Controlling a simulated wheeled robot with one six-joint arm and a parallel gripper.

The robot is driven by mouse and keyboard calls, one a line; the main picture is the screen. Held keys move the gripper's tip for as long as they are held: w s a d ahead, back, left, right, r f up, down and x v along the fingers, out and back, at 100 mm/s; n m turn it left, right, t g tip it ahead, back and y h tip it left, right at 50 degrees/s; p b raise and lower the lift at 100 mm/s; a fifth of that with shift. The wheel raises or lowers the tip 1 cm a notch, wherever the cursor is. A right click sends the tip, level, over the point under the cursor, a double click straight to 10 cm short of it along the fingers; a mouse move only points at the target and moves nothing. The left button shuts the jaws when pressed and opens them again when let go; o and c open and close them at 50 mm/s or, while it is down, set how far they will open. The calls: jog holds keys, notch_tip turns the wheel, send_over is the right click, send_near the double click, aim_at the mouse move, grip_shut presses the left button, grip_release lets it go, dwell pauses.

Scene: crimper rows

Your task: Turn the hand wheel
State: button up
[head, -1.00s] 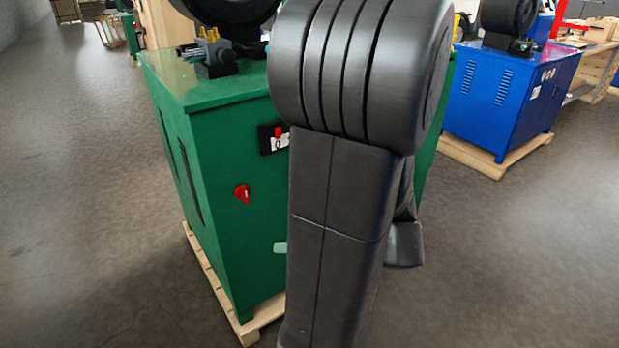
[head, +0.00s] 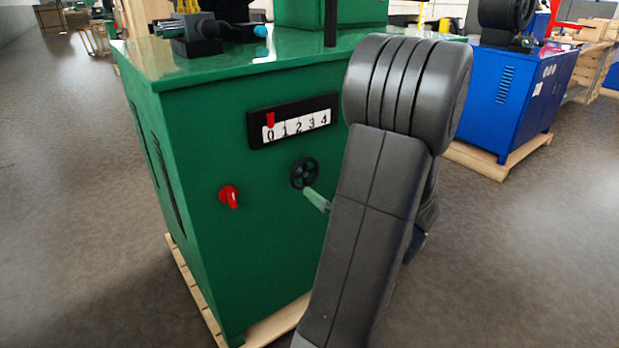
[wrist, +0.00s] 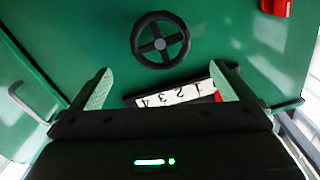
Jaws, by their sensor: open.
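The hand wheel (head: 304,174) is a small black spoked wheel on the front of a green cabinet (head: 200,270). It also shows whole in the wrist view (wrist: 160,40). A scale plate (head: 297,125) marked 0 to 4 sits above it, its red pointer at 0. The scale shows upside down and partly hidden in the wrist view (wrist: 175,95). My gripper (wrist: 162,68) is open and empty, with pale green fingers spread wider than the wheel. The wheel lies ahead of the fingertips, between their lines. In the head view a finger (head: 317,199) shows just below right of the wheel.
A red knob (head: 229,196) is on the cabinet front, left of the wheel. The cabinet stands on a wooden pallet (head: 275,325). A blue machine (head: 510,95) stands at the back right. The grey floor (head: 70,220) on the left is clear.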

aim_at(307, 174)
jog(key=x, duration=0.9)
jog(key=shift+c, duration=0.4)
jog(key=c, duration=0.7)
